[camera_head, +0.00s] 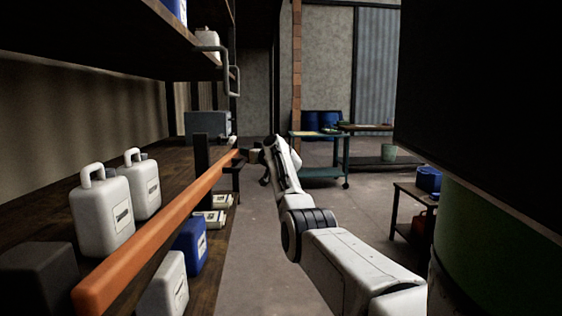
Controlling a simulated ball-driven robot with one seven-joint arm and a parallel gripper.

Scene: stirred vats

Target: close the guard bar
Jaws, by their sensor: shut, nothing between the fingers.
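The guard bar is a long orange bar (160,228) that runs along the shelf on the left, from the near lower left to a dark post and bracket (236,168) farther off. It stands above the shelf boards, with canisters on both sides of it in the picture. Whether its far end sits in the bracket is too small to tell. My gripper (265,181) is at the end of my white arm, a little right of the bracket and the bar's far end. It appears apart from the bar. Its fingers are small and dark, shut and empty.
White canisters (101,210) and a blue canister (190,246) stand on the shelf. A teal cart (320,172) stands farther back. A low dark table (404,206) and a large green drum (490,245) are at the right. The floor between (245,255) is clear.

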